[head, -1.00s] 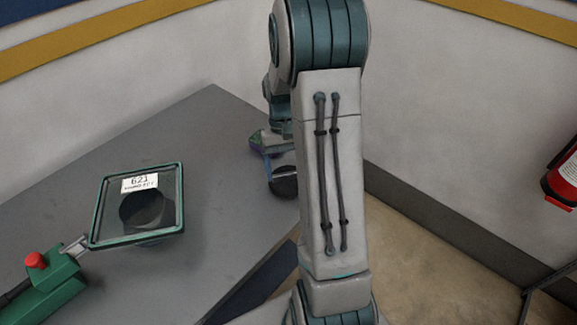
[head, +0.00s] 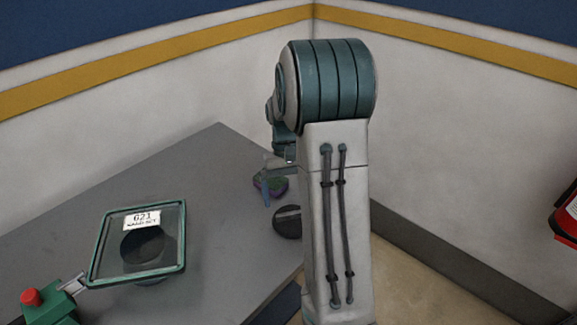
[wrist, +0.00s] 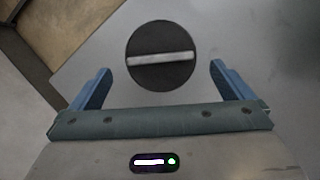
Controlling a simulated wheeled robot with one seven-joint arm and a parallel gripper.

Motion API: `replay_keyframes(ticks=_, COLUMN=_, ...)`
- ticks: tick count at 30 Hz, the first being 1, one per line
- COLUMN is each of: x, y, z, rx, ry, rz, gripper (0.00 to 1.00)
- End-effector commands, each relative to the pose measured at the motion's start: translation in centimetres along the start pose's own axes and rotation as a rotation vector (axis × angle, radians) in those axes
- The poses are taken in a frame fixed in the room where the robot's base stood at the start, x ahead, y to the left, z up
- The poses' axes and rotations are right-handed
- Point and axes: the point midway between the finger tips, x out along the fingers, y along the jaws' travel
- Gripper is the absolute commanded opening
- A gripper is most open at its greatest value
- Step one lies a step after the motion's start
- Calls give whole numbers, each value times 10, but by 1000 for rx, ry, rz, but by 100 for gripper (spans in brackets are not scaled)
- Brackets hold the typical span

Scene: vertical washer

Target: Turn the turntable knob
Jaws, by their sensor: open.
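The turntable knob is a round black disc with a pale raised bar across it, lying on the grey table. In the wrist view the knob (wrist: 160,72) sits ahead of my gripper, roughly centred between the two blue fingers, with its bar nearly level. My gripper (wrist: 158,80) is open and empty; neither finger touches the knob. In the head view the knob (head: 288,222) shows near the table's right edge, partly hidden by my arm. My gripper (head: 266,185) is mostly hidden behind my arm there, just above and left of the knob.
A clear green-framed panel labelled 621 (head: 138,243) stands on the left of the grey table (head: 215,170), by a green box with a red button (head: 32,297). A red fire extinguisher (head: 566,215) is at the right wall. The table's back part is clear.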

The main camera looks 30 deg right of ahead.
Motion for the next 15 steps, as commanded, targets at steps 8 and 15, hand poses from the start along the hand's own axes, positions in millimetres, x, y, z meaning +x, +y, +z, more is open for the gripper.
replay_keyframes(ticks=8, x=-65, y=-1, z=-1, rx=-1, ry=6, rz=1, gripper=100)
replay_keyframes(ticks=15, x=-94, y=0, z=-1, rx=-1, ry=3, rz=0, gripper=100)
